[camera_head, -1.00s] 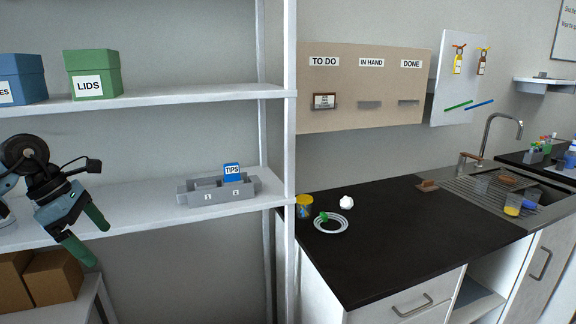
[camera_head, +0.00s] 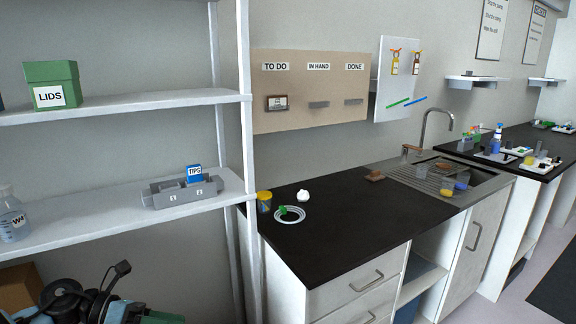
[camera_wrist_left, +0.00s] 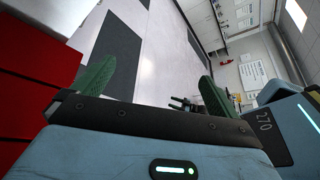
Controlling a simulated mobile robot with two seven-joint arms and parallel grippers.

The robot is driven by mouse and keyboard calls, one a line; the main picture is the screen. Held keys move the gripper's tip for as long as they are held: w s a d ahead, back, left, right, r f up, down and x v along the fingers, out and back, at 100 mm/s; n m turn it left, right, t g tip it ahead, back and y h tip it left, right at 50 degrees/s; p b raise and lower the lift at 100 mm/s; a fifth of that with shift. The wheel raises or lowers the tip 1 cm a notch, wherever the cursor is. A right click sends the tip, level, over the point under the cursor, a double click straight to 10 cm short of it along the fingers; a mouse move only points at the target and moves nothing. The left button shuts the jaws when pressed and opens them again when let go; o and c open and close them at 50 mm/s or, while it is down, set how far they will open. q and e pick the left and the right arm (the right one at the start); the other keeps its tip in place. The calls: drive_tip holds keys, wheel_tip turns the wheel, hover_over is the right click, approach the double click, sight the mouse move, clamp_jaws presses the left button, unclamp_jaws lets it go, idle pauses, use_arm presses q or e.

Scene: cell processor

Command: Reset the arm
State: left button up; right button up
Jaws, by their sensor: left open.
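My left arm shows at the bottom left of the head view, below the shelf, with a green finger (camera_head: 162,318) at the picture's lower edge. In the left wrist view my left gripper (camera_wrist_left: 153,85) has its two green fingers wide apart.
A white shelf (camera_head: 120,228) holds a grey tip rack (camera_head: 180,192) and a bottle (camera_head: 12,218). The black counter (camera_head: 345,225) with a sink stands to the right. In the left wrist view a red surface (camera_wrist_left: 30,75) is close at the left.

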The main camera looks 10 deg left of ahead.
use_arm(q)
drive_tip(key=s+d+f+n+t+y+p, duration=0.15)
drive_tip(key=s+d+f+n+t, duration=0.35)
drive_tip(key=n, duration=0.6)
drive_tip(key=s+d+f+n+t+y, duration=0.25)
drive_tip(key=f+n+t, duration=0.4)
drive_tip(key=n, duration=0.55)
drive_tip(key=s+d+f+n+g+y, duration=0.1)
drive_tip(key=s+f+n+g+y, duration=0.2)
drive_tip(key=s+f+n, duration=0.4)
drive_tip(key=s+f+n+g+y+p, duration=0.1)
drive_tip(key=s+f+n+g+y, duration=0.3)
drive_tip(key=s+f+n, duration=0.4)
drive_tip(key=s+n, duration=0.1)
drive_tip(key=s, duration=0.5)
drive_tip(key=shift+s+d+f+n+y, duration=0.25)
drive_tip(key=shift+d+f+n+y, duration=0.05)
drive_tip(key=shift+d, duration=0.05)
use_arm(e)
drive_tip(key=shift+t, duration=0.4)
drive_tip(key=r, duration=0.1)
drive_tip(key=w+r, duration=0.2)
drive_tip(key=shift+w+d+r, duration=0.2)
drive_tip(key=shift+d+r, duration=0.05)
drive_tip(key=shift+r, duration=0.15)
